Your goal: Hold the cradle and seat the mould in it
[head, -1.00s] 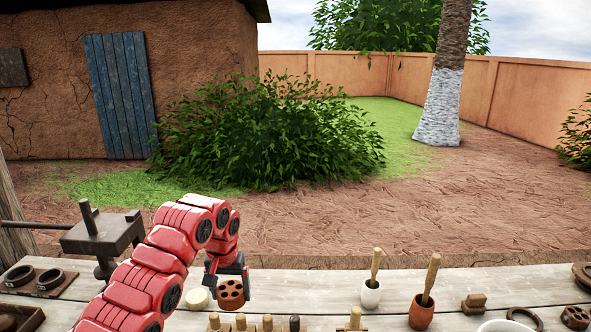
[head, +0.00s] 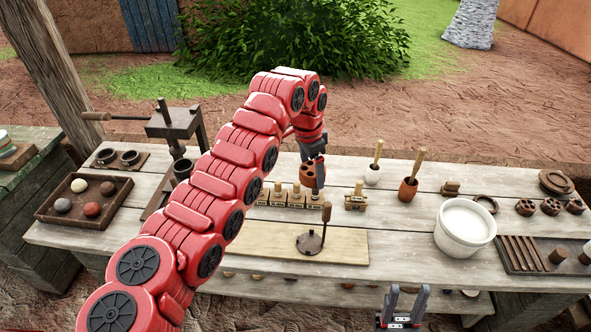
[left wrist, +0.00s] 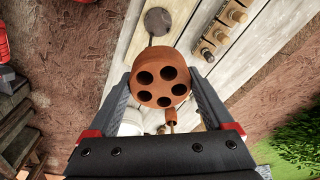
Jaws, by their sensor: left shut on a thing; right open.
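A round terracotta block (head: 307,174) with several holes in its face is held in my left gripper (head: 315,162) above the middle of the bench. In the left wrist view the block (left wrist: 160,72) sits between both fingers, its holed face towards the camera. I cannot tell whether this block is the mould or the cradle, and no other thing in view is plainly the other one. My right gripper (head: 408,296) is open and empty, fingers up, at the bench's front edge, below the pale board.
A dark disc with an upright handle (head: 311,242) stands on the pale board (head: 350,244). Several wooden-topped stamps (head: 295,199) stand behind it. A white bucket (head: 464,228) and slotted rack (head: 520,254) are at the right. A press (head: 175,123) and ball tray (head: 84,222) are at the left.

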